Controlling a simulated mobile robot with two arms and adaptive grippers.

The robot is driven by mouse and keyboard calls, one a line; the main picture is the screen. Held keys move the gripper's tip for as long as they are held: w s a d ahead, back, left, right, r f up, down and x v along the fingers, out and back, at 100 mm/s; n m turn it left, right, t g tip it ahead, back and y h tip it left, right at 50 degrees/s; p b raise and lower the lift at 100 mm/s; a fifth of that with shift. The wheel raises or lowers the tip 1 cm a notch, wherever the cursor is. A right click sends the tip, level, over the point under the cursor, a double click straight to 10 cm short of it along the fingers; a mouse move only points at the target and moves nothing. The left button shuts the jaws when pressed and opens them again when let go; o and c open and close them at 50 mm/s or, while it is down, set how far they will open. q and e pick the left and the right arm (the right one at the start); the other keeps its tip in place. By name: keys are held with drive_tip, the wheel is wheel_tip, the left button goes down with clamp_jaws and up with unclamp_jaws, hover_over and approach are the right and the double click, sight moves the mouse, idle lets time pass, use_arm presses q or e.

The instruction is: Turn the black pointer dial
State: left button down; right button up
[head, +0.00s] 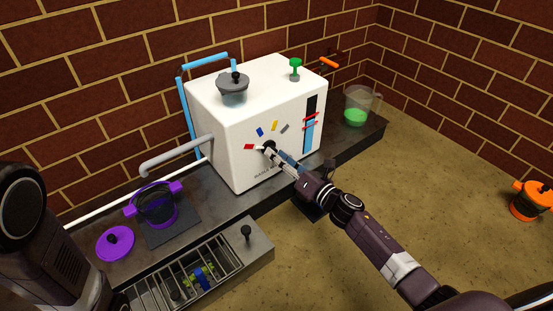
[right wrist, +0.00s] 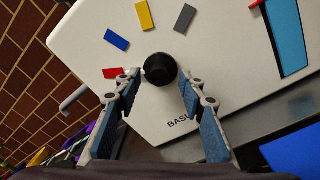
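The black dial (head: 269,145) sits on the front of a white box-shaped machine (head: 225,130), inside an arc of red, blue, yellow and grey marks. In the right wrist view the dial (right wrist: 160,69) is a round black knob; I cannot make out which way its pointer faces. My right gripper (head: 270,152) is at the machine's front. In the right wrist view its two fingertips (right wrist: 160,77) stand spread, one on each side of the dial, with small gaps visible. My left arm shows at the left edge of the head view, but its gripper is not visible.
The machine stands on a dark counter (head: 350,150) against brick walls. A grey-lidded pot (head: 233,90) and green knob (head: 295,68) are on top. A pipe (head: 175,157) juts left above a purple-handled pot (head: 157,205). A jug (head: 357,108) with green liquid stands right.

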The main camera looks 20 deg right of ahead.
drive_tip(key=shift+w+a, duration=0.25)
drive_tip(key=shift+w, duration=0.3)
clamp_jaws()
